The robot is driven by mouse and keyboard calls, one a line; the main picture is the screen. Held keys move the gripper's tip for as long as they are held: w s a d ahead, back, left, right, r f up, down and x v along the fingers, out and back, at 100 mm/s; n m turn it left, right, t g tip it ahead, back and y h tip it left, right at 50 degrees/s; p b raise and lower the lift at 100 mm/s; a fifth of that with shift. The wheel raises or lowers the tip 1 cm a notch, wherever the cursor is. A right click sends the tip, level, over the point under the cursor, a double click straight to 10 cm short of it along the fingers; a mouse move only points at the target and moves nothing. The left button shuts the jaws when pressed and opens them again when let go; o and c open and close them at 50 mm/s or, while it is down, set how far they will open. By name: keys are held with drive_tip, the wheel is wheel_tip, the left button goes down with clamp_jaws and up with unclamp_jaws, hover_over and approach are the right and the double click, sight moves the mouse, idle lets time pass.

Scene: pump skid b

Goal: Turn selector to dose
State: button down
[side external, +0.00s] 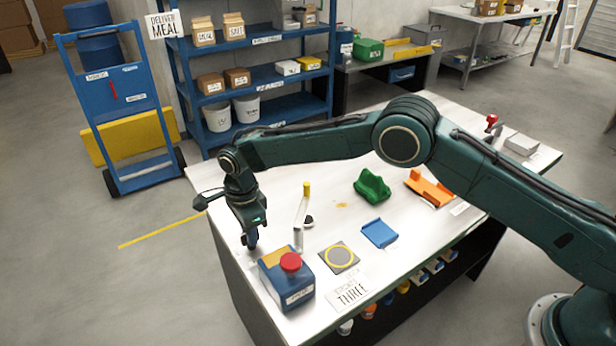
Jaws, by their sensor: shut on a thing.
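My gripper (251,238) points down at the left edge of the table, behind the blue box. It is shut on a small dark blue part, which I take to be the selector; the fingers hide most of it. I cannot read any dose mark or tell which way the selector points. The blue box (284,284) has a yellow patch and a red mushroom button (290,262) on top, and a label on its front. A pale lever (300,225) with a yellow tip stands upright to the right of my gripper.
The white table (330,210) also holds a grey pad with a yellow ring (339,257), a blue tray (379,234), a green cradle (371,187), an orange bracket (428,188) and a card reading THREE (350,293). A blue shelf (265,78) stands behind.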

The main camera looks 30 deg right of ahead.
drive_tip(key=c, duration=1.4)
unclamp_jaws()
drive_tip(key=shift+c, duration=0.2)
drive_tip(key=shift+r, duration=3.05)
